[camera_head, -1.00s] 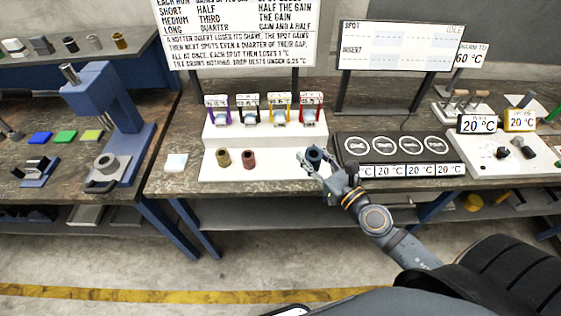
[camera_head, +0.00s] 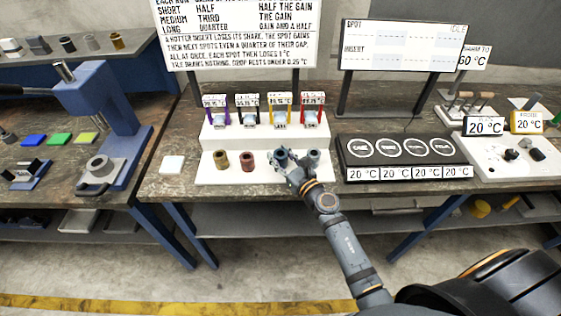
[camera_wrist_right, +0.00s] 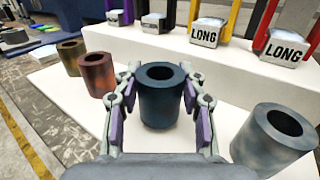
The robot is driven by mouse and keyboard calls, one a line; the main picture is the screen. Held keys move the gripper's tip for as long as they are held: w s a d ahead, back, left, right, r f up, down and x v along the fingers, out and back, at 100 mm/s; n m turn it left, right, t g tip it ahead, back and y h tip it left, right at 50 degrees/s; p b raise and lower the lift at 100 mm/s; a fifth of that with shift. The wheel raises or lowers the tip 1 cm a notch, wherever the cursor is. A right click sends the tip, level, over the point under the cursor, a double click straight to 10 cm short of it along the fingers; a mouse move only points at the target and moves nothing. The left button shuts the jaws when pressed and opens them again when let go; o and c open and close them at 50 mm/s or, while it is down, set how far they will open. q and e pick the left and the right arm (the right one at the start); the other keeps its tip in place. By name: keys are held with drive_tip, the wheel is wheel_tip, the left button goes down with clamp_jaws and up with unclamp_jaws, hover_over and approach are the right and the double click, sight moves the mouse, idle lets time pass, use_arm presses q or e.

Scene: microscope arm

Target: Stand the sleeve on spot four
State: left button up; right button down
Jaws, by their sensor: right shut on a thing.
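The dark blue sleeve (camera_wrist_right: 162,95) is between the fingers of my right gripper (camera_wrist_right: 150,108) in the wrist view, upright, its open top showing. In the head view the right gripper (camera_head: 288,168) is at the front of the white stand, with the blue sleeve (camera_head: 281,156) partly hidden by it. I cannot tell whether the sleeve touches the stand. A grey sleeve (camera_wrist_right: 272,138) stands close to the right; red (camera_wrist_right: 97,73) and brass (camera_wrist_right: 70,58) sleeves stand to the left. The black plate has several ringed spots; the rightmost ring (camera_head: 440,147) is empty. My left gripper is not in view.
The white stand (camera_head: 210,174) has several tagged blocks on its upper step. A white pad (camera_head: 172,164) lies to its left. A blue press (camera_head: 110,110) stands on the left table. A white control box (camera_head: 490,165) with knobs is right of the plate.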

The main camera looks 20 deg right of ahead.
drive_tip(key=shift+w+f, duration=0.1)
drive_tip(key=shift+f, duration=0.4)
drive_tip(key=shift+f, duration=0.1)
drive_tip(key=c, duration=0.8)
unclamp_jaws()
drive_tip(key=shift+f, duration=0.1)
drive_tip(key=shift+o, duration=0.2)
